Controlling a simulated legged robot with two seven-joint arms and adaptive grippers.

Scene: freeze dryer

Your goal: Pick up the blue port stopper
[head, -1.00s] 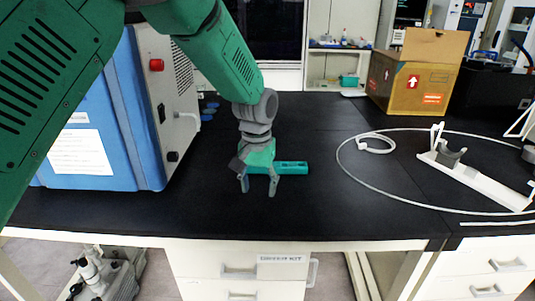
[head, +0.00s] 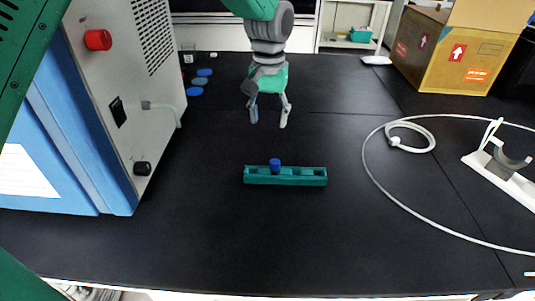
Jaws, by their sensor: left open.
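The blue port stopper (head: 275,166) stands upright in the green holder (head: 308,177), left of the holder's middle. The holder lies on the black bench, with its other slots appearing empty. My left gripper (head: 269,120) is open and empty, with its fingers pointing down. In the picture it is above the stopper and apart from it. My right gripper is out of view.
A blue and grey machine (head: 110,75) with a red knob stands on the left. Several blue caps (head: 196,82) lie beside it. A white hose (head: 372,180) loops on the right near a white stand (head: 500,173). A cardboard box (head: 450,50) is at the back right. The bench around the holder is clear.

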